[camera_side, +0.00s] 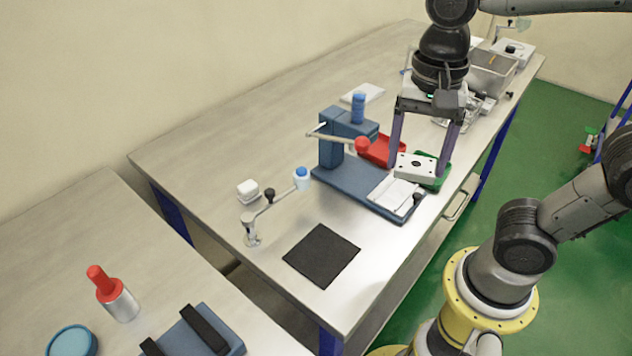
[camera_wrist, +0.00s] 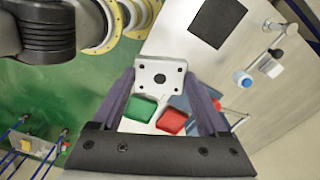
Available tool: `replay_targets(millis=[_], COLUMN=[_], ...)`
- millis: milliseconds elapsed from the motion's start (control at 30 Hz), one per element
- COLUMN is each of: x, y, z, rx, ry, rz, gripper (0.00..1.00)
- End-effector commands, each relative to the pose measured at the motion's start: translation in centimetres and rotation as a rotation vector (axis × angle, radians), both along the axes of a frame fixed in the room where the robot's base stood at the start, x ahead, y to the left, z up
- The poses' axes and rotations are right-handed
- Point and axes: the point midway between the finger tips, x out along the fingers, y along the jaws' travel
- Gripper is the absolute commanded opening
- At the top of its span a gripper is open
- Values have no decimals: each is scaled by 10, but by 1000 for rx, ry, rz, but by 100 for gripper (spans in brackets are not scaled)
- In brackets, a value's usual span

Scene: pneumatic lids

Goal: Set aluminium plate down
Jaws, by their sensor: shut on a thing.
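The aluminium plate (camera_side: 414,167) is a pale square block with a dark centre hole and small corner holes. My gripper (camera_side: 419,170) is shut on it, one finger at each side. In the wrist view the plate (camera_wrist: 160,68) lies between the fingertips of my gripper (camera_wrist: 159,78). In the side view the plate overlaps the green tray (camera_side: 437,182) and stands just right of the blue press fixture (camera_side: 345,178). Its exact height above the bench is hard to tell. A black mat (camera_side: 322,255) lies bare at the bench's front.
The red tray (camera_side: 380,151) sits behind the fixture; a lever with a red knob (camera_side: 361,145) sticks out near it. The bench (camera_side: 215,145) is clear at the back left.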

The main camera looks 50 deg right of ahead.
Motion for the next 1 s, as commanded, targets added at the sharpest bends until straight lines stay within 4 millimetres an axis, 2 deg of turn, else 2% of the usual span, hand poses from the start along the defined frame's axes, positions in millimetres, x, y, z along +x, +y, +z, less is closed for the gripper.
replay_targets(millis=[33,100,300,567,767,900,1000], x=[20,43,100,171,240,287,313], y=[3,7,14,16,7,-8,-20], z=[5,10,18,14,-7,-32,-51], rx=[0,0,0,0,1,2,1], ry=[3,3,1,2,4,4,3], rz=[65,157,385,640,842,966,1038], gripper=[15,15,15,15,15,15,15])
